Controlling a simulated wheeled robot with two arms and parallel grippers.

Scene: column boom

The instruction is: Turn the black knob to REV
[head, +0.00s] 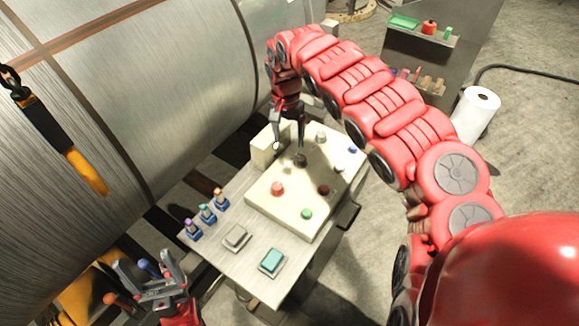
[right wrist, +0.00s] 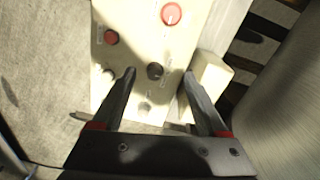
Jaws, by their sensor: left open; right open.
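The black knob (head: 300,160) sits on the cream control panel (head: 262,205). The right wrist view shows the knob (right wrist: 155,71) as a dark round cap with small lettering beside it, too blurred to read. My right gripper (head: 289,147) points down over the panel, open. In the right wrist view, its fingertips (right wrist: 159,73) stand on either side of the knob, with gaps showing between fingers and knob. I cannot tell which setting the knob points to. My left gripper (head: 143,262) is open and empty at the lower left, away from the panel.
The panel also carries a red button (head: 277,188), a green button (head: 306,213) and a dark red one (head: 323,190). A cream box (head: 265,148) stands close beside my right gripper. A large metal cylinder (head: 150,90) fills the left. A paper roll (head: 475,115) stands at right.

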